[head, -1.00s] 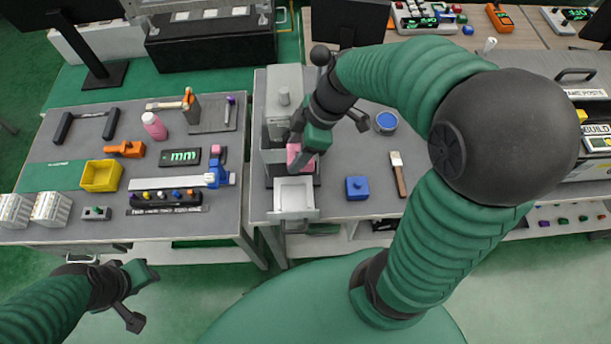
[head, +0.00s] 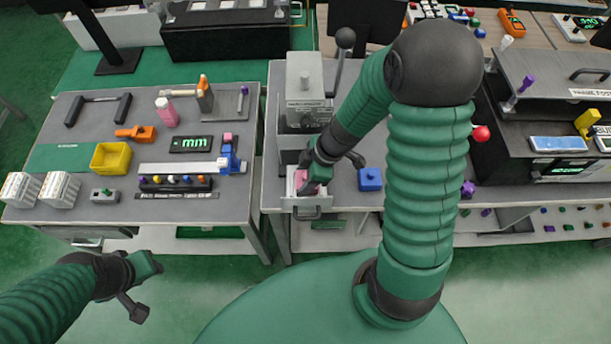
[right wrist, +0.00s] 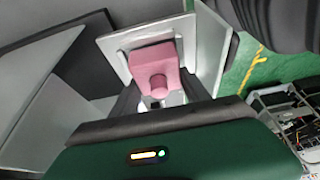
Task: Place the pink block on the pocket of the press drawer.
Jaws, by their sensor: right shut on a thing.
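The pink block (head: 312,189) has a round knob, which shows clearly in the right wrist view (right wrist: 153,60). My right gripper (head: 313,178) is shut on the block, with its fingers at the knob. The block is at the pale press drawer (head: 305,201), which is pulled out at the front of the grey press (head: 306,80). In the right wrist view the block lies within the outline of the drawer's tray (right wrist: 112,42). I cannot tell whether it touches the pocket floor; the block and gripper hide the pocket. My left gripper (head: 143,287) is open and empty, low at the left.
A blue block (head: 369,179) sits right of the drawer. The press lever (head: 341,60) stands up behind my right arm. The left table holds a yellow bin (head: 111,157) and a blue clamp-like tool (head: 230,162). A dark fixture (head: 545,110) stands at the right.

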